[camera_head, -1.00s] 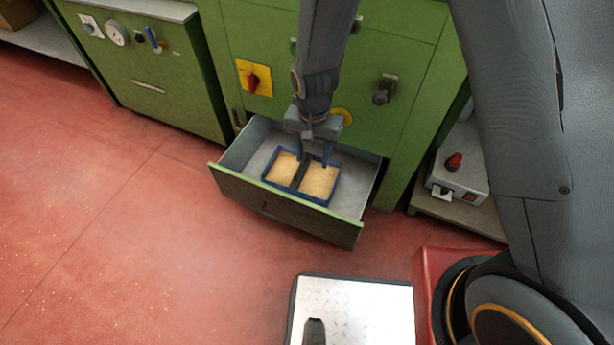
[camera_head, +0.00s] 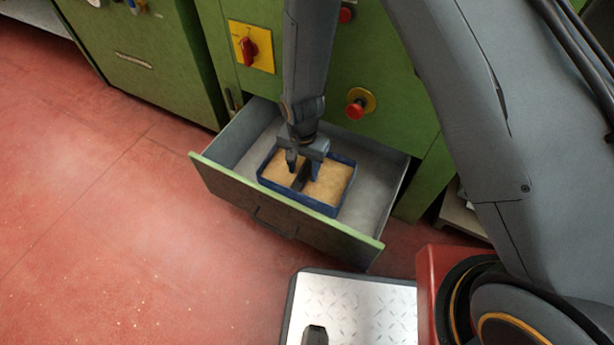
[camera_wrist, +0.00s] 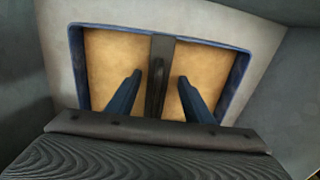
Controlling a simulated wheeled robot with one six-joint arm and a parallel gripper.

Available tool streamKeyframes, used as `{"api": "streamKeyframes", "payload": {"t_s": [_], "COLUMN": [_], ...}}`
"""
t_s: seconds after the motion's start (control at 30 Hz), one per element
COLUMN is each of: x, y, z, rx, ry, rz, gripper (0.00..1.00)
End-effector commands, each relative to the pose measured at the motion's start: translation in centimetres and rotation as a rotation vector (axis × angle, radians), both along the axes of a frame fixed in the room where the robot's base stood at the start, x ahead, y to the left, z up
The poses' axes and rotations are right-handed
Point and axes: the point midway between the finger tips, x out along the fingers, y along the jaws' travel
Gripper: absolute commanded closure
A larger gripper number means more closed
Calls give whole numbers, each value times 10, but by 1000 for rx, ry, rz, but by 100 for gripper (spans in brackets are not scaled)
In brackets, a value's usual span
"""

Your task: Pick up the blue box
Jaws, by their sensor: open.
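The blue box (camera_head: 331,209) lies inside the open drawer. It is shallow, with a blue rim, a tan filling and a dark handle bar (camera_head: 301,176) across its middle. In the wrist view the box (camera_wrist: 242,75) fills much of the picture, and the dark bar (camera_wrist: 161,62) runs down its centre. My gripper (camera_head: 303,172) is over the box, pointing down. In the wrist view its two fingers (camera_wrist: 158,85) are apart, one on each side of the bar, with a gap on both sides. Contact with the box cannot be told.
The drawer (camera_head: 280,222) sticks out from a green cabinet (camera_head: 385,60), and its walls surround the box. Bare drawer floor (camera_head: 372,185) shows to the right of the box. A red knob (camera_head: 355,109) sits on the cabinet above. Red floor (camera_head: 110,240) is clear at left.

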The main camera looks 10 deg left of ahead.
Motion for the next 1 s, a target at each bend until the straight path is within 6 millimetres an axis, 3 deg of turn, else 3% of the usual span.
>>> {"api": "streamKeyframes", "payload": {"t_s": [0.27, 0.53, 0.8, 1.0], "x": [2, 4, 3, 3], "y": [-2, -3, -3, -2], "z": [-21, -56, -58, -58], "rx": [0, -1, 0, 0], "ry": [0, 1, 0, 0], "rz": [0, 3, 3, 4], "gripper": [53, 53, 53, 85]}}
